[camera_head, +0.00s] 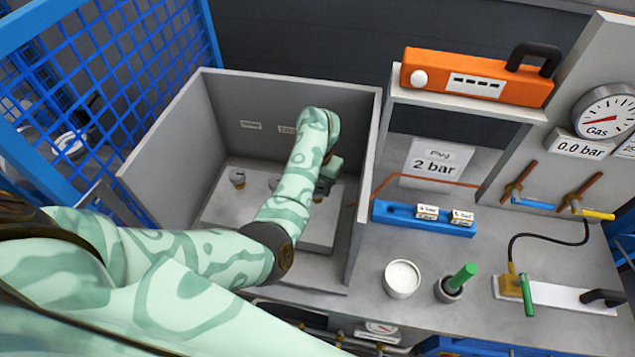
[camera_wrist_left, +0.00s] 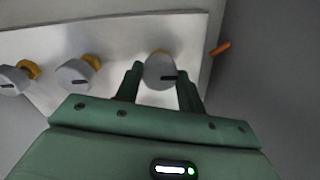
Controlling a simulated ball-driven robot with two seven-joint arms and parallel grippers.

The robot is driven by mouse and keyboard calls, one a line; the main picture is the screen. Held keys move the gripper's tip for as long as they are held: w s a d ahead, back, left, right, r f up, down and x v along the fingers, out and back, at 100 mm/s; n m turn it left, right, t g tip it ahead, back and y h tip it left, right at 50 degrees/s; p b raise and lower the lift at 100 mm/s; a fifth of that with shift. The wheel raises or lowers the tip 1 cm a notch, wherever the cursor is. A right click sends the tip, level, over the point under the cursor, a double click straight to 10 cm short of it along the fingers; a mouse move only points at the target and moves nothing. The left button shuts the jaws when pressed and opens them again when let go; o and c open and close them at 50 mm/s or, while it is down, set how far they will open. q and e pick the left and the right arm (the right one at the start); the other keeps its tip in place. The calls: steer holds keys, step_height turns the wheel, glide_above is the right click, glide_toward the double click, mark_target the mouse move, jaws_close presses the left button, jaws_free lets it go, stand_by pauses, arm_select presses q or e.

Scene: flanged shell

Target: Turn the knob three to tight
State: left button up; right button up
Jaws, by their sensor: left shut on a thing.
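Three grey knobs stand in a row on a pale plate in the left wrist view: the left knob (camera_wrist_left: 14,80), the middle knob (camera_wrist_left: 77,73) and the right knob (camera_wrist_left: 158,70). Each bears a dark mark, and yellow shows behind them. My left gripper (camera_wrist_left: 160,67) has one finger on each side of the right knob and is shut on it. In the head view the left knob (camera_head: 237,178) shows inside the grey open box, and my left arm covers most of the others. My right gripper is not in view.
Grey walls (camera_head: 172,130) of the box surround the plate. An orange case (camera_head: 478,77) sits on a shelf to the right. A white cup (camera_head: 402,279), a green-handled item (camera_head: 457,281) and a blue tray (camera_head: 385,214) are on the bench. Blue mesh (camera_head: 110,80) stands left.

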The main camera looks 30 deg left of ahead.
arm_select(q)
steer(key=o, duration=1)
steer(key=shift+c, duration=0.2)
step_height(320, 180, up, 16)
steer(key=p, duration=0.6)
steer(key=shift+r, duration=0.2)
